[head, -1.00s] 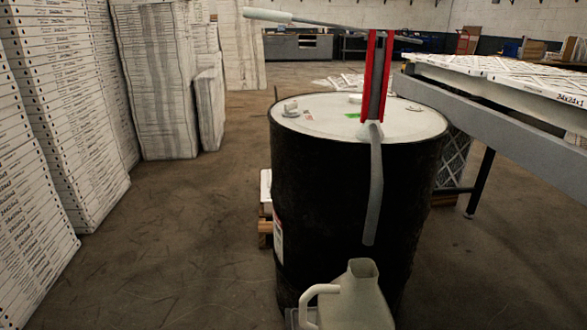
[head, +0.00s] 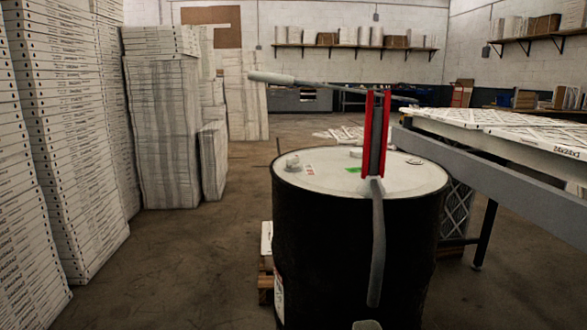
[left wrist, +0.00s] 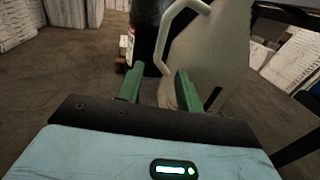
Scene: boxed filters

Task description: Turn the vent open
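A black drum (head: 340,250) with a pale lid (head: 325,178) stands in the middle of the head view. A small raised cap (head: 292,163) on the left of the lid looks like the vent; whether it is open cannot be told. A hand pump with red side bars (head: 368,135), a long lever (head: 300,82) and a hanging spout (head: 377,250) rises from the lid. In the left wrist view my left gripper (left wrist: 157,88) has its green fingers apart, with nothing clearly held. A pale jug (left wrist: 210,55) is just beyond them. My right gripper is in neither view.
Tall stacks of boxed filters (head: 62,140) line the left side. A grey-framed table (head: 480,160) bearing white filters stands close on the drum's right. Bare floor (head: 190,265) lies left of the drum. Wall shelves (head: 355,48) are far behind.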

